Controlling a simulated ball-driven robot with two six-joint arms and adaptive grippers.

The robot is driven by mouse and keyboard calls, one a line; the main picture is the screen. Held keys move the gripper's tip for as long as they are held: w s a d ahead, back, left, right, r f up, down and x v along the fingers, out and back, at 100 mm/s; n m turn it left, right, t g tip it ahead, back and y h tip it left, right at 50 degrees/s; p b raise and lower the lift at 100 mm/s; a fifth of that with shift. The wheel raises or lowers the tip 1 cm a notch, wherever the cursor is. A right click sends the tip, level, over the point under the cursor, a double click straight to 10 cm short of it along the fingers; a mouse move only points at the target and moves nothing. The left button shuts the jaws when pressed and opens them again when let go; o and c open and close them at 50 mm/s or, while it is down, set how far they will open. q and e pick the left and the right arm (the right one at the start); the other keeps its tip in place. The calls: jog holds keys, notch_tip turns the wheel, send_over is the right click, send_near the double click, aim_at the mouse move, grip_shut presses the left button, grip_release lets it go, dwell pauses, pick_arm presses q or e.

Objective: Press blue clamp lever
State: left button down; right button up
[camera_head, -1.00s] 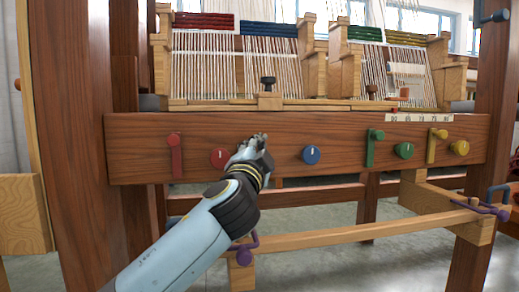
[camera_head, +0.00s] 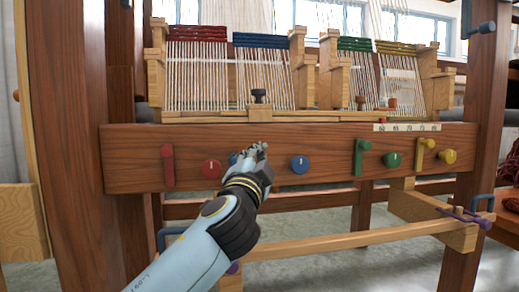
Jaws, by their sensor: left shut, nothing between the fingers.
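The blue clamp lever is mostly hidden behind my left gripper (camera_head: 258,149); a small blue part (camera_head: 233,158) shows at the gripper's left edge. The round blue knob (camera_head: 299,164) is on the same wooden beam (camera_head: 330,170), to the right of the gripper. My left gripper is shut and empty, its fingertips in front of the beam's upper part. I cannot tell whether they touch the lever. My right gripper is not in view.
The red lever (camera_head: 168,166) and red knob (camera_head: 211,169) are left of the gripper. The green lever (camera_head: 361,157), green knob (camera_head: 391,160), yellow lever (camera_head: 422,153) and yellow knob (camera_head: 447,156) are at the right. A black knob (camera_head: 259,95) stands above the beam.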

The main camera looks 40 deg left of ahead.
pick_arm(q)
jog(key=shift+v, duration=2.75)
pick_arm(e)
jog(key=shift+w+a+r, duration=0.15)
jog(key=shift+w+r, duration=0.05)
pick_arm(q)
jog(key=shift+w+f, duration=0.1)
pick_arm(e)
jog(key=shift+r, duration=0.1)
pick_arm(q)
jog(key=shift+f, duration=0.1)
